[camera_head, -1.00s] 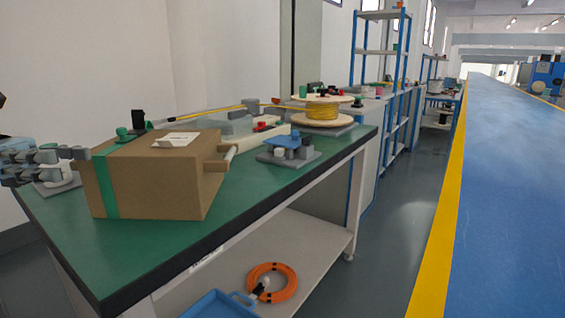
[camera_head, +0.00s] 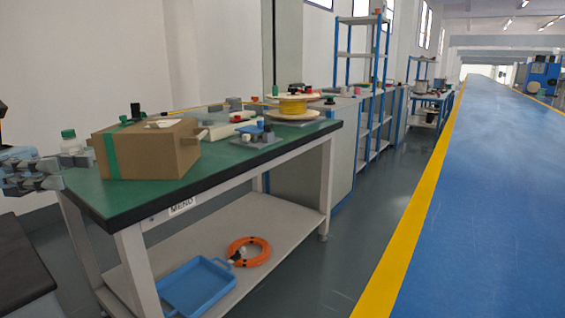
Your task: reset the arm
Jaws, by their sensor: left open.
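My left gripper (camera_head: 48,175) comes in from the left edge, in front of the near left corner of the green-topped bench (camera_head: 222,172). Its jaws are open and nothing shows between them. A cardboard box (camera_head: 160,150) with a green stripe stands on the bench to the right of the gripper, apart from it. A clear bottle with a green cap (camera_head: 69,140) stands behind the gripper, partly hidden by it. My right gripper is not in view.
A spool of yellow cable (camera_head: 292,107) and a small blue-and-grey fixture (camera_head: 255,136) sit farther back on the bench. A blue tray (camera_head: 197,285) and an orange cable coil (camera_head: 248,251) lie on the lower shelf. The grey and blue floor at right is clear.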

